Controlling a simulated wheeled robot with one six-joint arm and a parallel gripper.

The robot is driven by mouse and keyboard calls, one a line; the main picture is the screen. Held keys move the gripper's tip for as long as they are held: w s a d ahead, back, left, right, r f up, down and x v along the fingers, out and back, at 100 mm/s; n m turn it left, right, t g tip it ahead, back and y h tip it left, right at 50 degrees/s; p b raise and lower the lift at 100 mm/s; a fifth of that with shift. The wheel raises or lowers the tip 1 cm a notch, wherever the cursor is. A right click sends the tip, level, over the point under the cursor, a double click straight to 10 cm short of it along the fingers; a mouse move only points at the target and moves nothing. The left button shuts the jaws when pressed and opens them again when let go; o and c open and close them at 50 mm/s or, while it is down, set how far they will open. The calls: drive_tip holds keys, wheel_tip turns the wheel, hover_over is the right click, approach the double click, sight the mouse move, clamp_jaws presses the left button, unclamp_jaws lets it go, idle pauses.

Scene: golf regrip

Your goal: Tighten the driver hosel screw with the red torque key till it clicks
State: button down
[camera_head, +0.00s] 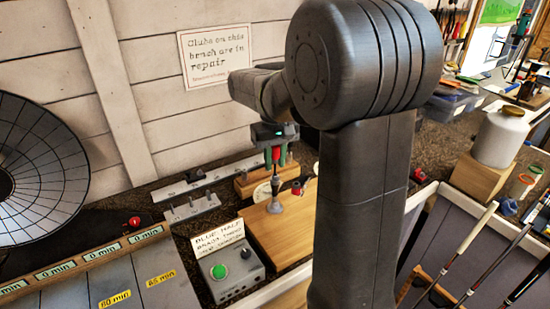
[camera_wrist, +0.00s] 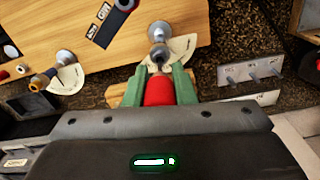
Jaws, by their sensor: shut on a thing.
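My gripper (camera_head: 276,157) is shut on the red torque key (camera_head: 276,153), which points down over the wooden board. In the wrist view the green fingers (camera_wrist: 158,88) clasp the key's red handle (camera_wrist: 158,93) from both sides. Beneath the key in the head view is a dark piece above a grey stand-like piece (camera_head: 274,206). In the wrist view rounded metal pieces (camera_wrist: 160,54) show just past the fingertips. I cannot tell whether the key's tip is seated in a screw. I cannot make out the driver head or its hosel screw clearly.
A red-tipped piece (camera_head: 297,187) stands right of the key. A grey box with a green button (camera_head: 219,271) sits at the board's front left. Racks with pegs (camera_head: 192,208) lie to the left. Club shafts (camera_head: 470,236) lean at the right. My arm hides the middle.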

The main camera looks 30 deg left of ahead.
drive_tip(key=m+p, duration=0.1)
drive_tip(key=m, duration=0.4)
drive_tip(key=shift+p, duration=0.35)
drive_tip(key=shift+m, duration=0.4)
drive_tip(key=m+p, duration=0.1)
drive_tip(key=m, duration=0.1)
drive_tip(key=shift+m, duration=0.4)
drive_tip(key=m, duration=0.3)
drive_tip(key=c, duration=1.4)
unclamp_jaws()
drive_tip(key=shift+o, duration=0.2)
